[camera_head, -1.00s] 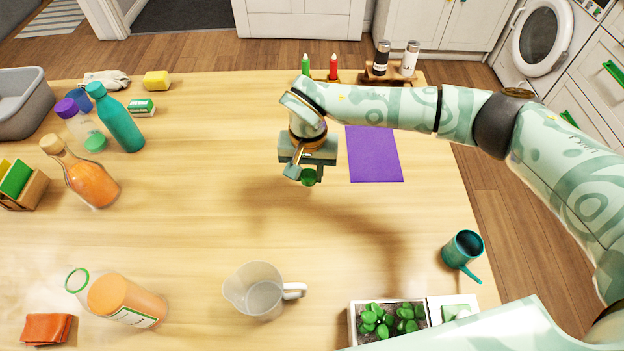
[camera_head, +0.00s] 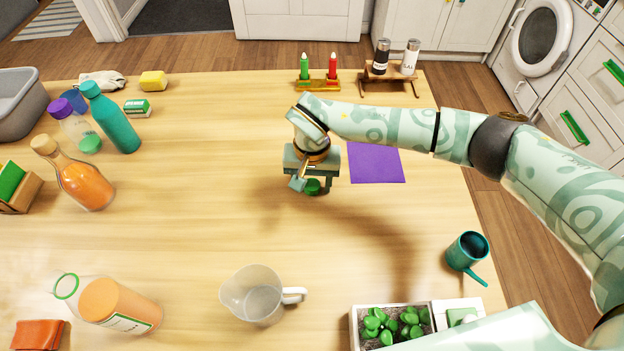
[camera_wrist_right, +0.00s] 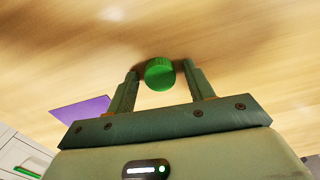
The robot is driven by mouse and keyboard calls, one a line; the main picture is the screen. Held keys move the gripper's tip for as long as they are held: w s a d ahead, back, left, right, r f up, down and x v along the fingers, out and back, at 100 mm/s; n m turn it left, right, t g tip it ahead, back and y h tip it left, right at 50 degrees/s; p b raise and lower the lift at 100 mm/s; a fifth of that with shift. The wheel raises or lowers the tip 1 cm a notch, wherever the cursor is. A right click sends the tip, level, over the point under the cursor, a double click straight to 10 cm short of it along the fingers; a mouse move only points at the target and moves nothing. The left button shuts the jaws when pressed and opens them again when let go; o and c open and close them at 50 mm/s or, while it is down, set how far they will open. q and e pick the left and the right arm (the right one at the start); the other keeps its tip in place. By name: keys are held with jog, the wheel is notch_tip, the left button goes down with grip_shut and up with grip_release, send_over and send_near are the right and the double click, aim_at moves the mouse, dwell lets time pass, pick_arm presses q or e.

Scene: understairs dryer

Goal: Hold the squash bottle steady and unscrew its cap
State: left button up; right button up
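The squash bottle (camera_head: 122,306), clear with orange liquid and a white label, stands at the lower left of the head view. Its mouth (camera_head: 66,286) shows a green ring and no cap. The green cap (camera_head: 313,187) is at mid-table, far right of the bottle. It also shows in the right wrist view (camera_wrist_right: 160,74). My right gripper (camera_head: 312,181) is low over the table around the cap. In the right wrist view its fingers (camera_wrist_right: 162,88) are apart, with a gap on each side of the cap. My left gripper is out of view.
A clear jug (camera_head: 255,297) stands right of the bottle, and an orange cloth (camera_head: 38,336) lies left of it. A purple mat (camera_head: 376,164) lies right of the gripper. Several bottles stand at the left. A teal mug (camera_head: 466,252) and planter (camera_head: 353,328) are at the right. Mid-left table is clear.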

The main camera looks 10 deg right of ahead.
aim_at(312, 184)
jog(key=shift+r, duration=0.1)
notch_tip(312, 184, up, 12)
jog(key=p, duration=0.3)
jog(key=shift+p, duration=0.3)
